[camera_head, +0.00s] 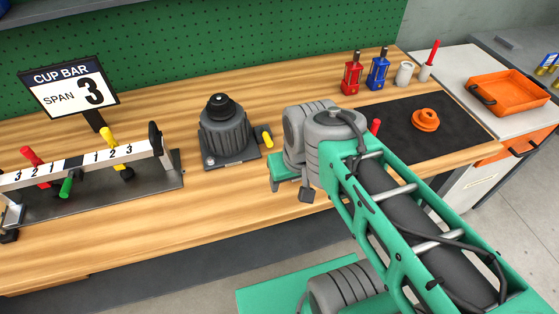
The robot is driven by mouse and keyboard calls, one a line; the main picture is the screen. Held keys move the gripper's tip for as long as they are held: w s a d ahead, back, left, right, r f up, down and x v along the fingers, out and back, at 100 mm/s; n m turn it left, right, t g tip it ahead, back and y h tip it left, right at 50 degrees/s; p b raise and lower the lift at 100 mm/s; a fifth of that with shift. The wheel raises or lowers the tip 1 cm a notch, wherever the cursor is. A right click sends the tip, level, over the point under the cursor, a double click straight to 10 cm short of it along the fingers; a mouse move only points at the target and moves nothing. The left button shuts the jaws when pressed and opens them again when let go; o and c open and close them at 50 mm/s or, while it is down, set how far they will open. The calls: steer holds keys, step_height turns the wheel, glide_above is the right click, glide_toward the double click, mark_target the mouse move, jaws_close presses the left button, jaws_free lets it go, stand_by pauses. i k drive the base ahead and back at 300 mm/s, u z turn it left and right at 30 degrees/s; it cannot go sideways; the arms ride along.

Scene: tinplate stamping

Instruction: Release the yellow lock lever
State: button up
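A short yellow lever (265,136) sticks out from the right side of a dark grey ribbed, domed device (224,132) on the workbench. Another yellow handle (108,138) stands on the numbered cup bar (80,164) at the left, so two yellow handles are in view. My green and grey arm reaches in from the lower right. Its grey wrist joint is right of the domed device, apart from the lever in the picture. Small green and dark grey parts show below the wrist, partly hidden by the arm. I cannot make out the fingertips or whether anything is held.
A sign (69,88) reads "CUP BAR SPAN 3". The bar also carries red and green handles. An orange tray (507,93) stands beyond. Bare wood lies between bar and device.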

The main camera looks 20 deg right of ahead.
mark_target(268, 142)
steer(key=k, duration=1.65)
steer(key=u, duration=0.75)
steer(key=i, duration=1.15)
steer(key=z, duration=0.55)
steer(key=i, duration=0.7)
steer(key=z, duration=0.8)
